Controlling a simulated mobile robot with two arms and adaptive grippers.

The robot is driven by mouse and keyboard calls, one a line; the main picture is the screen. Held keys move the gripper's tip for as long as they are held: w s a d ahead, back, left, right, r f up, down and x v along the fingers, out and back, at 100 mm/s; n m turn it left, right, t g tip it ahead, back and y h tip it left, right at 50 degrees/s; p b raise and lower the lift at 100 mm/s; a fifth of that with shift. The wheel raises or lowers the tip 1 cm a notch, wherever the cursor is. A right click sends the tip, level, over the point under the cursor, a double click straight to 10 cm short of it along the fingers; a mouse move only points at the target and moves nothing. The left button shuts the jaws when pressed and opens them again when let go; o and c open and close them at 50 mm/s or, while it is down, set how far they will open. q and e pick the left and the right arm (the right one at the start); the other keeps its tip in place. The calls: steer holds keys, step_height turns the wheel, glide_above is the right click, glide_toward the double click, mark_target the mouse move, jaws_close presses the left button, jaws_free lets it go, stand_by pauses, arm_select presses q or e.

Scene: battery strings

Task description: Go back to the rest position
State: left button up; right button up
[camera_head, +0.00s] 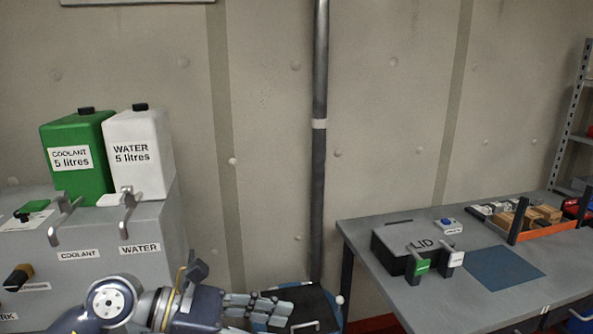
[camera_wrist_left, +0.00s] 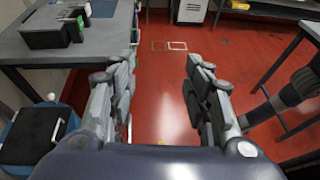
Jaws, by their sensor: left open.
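My left arm comes in from the left at the bottom of the head view. My left gripper (camera_head: 282,306) points to the right, over a blue bin with a black lid (camera_head: 309,311). In the left wrist view the two fingers of the left gripper (camera_wrist_left: 160,78) stand wide apart with nothing between them, and red floor shows in the gap. My right gripper is not in the head view; I cannot identify it in the left wrist view.
A grey cabinet (camera_head: 180,232) on the left bears green coolant (camera_head: 78,185) and white water (camera_head: 140,178) containers. On the right, a grey table (camera_head: 432,302) holds a black lidded box (camera_head: 400,240), a blue mat (camera_head: 503,267) and an orange tray (camera_head: 540,232). Red floor (camera_wrist_left: 165,110) is open ahead.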

arm_select(q)
step_height(320, 180, up, 11)
steer(key=w+n+t+h, duration=0.2)
steer(key=n+t+h, duration=0.4)
steer(key=n+t, duration=0.7)
steer(key=w+a+f+n+t+y, duration=0.25)
steer(key=a+n+y, duration=0.3)
steer(key=n, duration=0.35)
steer(key=w+a+f+n+t+y, duration=0.2)
steer(key=a+n+t+y, duration=0.3)
steer(key=n, duration=0.4)
steer(key=s+a+f+n+g+y, duration=0.2)
steer(key=a+f+n+g+y, duration=0.25)
steer(key=f+n, duration=0.35)
steer(key=s+a+f+n+g+y, duration=0.1)
steer(key=a+f+n+g+y, duration=0.2)
steer(key=f+n+y, duration=0.5)
steer(key=s+d+f+n+g+h, duration=0.1)
steer(key=s+f+n+g+h, duration=0.25)
steer(key=s+f+g, duration=1.4)
steer(key=s+f+t, duration=0.2)
steer(key=s+f, duration=0.2)
steer(key=f, duration=1.1)
steer(key=s+f+t, duration=0.3)
steer(key=s+f, duration=0.1)
steer(key=f, duration=1.2)
steer(key=s+a+f+g, duration=0.1)
steer(key=s+a+f, duration=0.2)
steer(key=s+f, duration=1.1)
steer(key=shift+s, duration=0.8)
